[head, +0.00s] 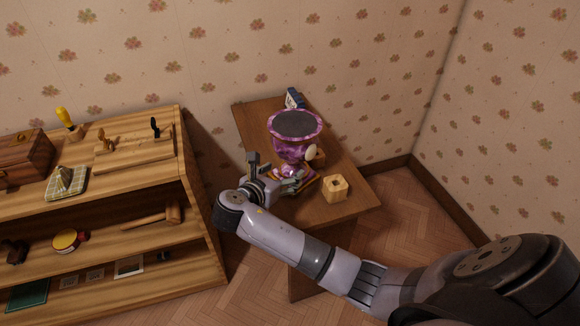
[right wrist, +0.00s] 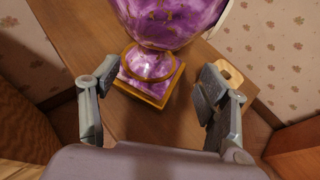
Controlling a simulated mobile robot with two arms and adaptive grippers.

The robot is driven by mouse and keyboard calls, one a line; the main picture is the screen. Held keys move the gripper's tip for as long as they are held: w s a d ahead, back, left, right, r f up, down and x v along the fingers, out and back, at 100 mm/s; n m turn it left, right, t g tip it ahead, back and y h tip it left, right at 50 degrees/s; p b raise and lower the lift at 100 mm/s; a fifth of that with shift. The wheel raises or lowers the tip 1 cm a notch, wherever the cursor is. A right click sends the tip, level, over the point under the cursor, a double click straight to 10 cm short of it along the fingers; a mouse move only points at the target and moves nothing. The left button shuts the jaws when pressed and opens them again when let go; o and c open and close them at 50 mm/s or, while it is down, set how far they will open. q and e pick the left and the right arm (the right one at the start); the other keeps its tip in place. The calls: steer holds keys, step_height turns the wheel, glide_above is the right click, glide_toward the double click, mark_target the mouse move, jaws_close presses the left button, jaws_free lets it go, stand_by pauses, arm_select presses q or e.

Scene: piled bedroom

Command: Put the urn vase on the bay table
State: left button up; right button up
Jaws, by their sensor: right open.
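The urn vase (head: 292,150) is purple and white with a dark open top, a narrow stem and a gold-edged square foot. It stands upright on the brown wooden table (head: 350,193), which appears to be the bay table. My right gripper (head: 274,174) is at the table's left edge, beside the vase's lower part. In the right wrist view the vase (right wrist: 165,20) is ahead, with its foot between the lines of the two spread fingers (right wrist: 155,98). The gripper is open and empty. My left gripper is out of view.
A light wooden block (head: 336,188) with a hole stands right of the vase. A shelf unit (head: 150,187) with several objects is at left.

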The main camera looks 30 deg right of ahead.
steer(key=a+f+m+t+y, duration=0.2)
steer(key=a+f+m+y, duration=0.15)
steer(key=a, duration=0.25)
steer(key=a+f+m+t+y, duration=0.2)
steer(key=a+f+m+y, duration=0.15)
steer(key=a+y, duration=0.2)
steer(key=s+f+m+g+y, duration=0.15)
steer(key=s+f, duration=0.25)
steer(key=f, duration=0.4)
steer(key=s+f+m+g, duration=0.15)
steer(key=s+f, duration=0.25)
steer(key=f, duration=0.4)
steer(key=s+f+m+g+y, duration=0.15)
steer(key=s+f, duration=0.25)
steer(key=f, duration=0.4)
steer(key=s+d+f+m+g, duration=0.1)
steer(key=s+f+m, duration=0.2)
steer(key=s, duration=0.9)
steer(key=s+d+f+m+g, duration=0.2)
steer(key=s+f+m, duration=0.1)
steer(key=s+f, duration=0.7)
steer(key=s+d+f+m+g, duration=0.1)
steer(key=s+f+m, duration=0.3)
steer(key=s, duration=1)
step_height(320, 180, down, 3)
steer(key=shift+d+f+g, duration=0.1)
steer(key=shift+d+g, duration=0.25)
steer(key=shift+g, duration=0.3)
